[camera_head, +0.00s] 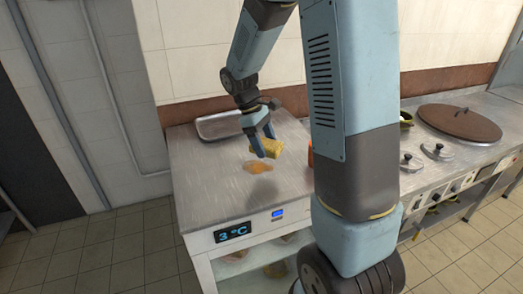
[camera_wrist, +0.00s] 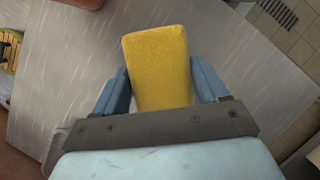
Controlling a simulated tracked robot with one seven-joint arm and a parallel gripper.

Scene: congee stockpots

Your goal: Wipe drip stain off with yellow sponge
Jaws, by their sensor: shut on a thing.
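The yellow sponge (camera_head: 271,147) is between the two blue fingers of my gripper (camera_head: 266,146), which is shut on it. In the head view the sponge appears held a little above the steel counter top, with a dark shadow below. The orange-brown drip stain (camera_head: 259,167) lies on the counter just below and left of the sponge. In the wrist view the sponge (camera_wrist: 158,68) sticks out from between the fingers of my gripper (camera_wrist: 160,85). The stain does not show in the wrist view.
A shallow steel tray (camera_head: 219,126) lies at the back of the counter (camera_head: 207,190). At right are a large brown lid (camera_head: 460,122) and two small lids with knobs. The counter's front left is clear.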

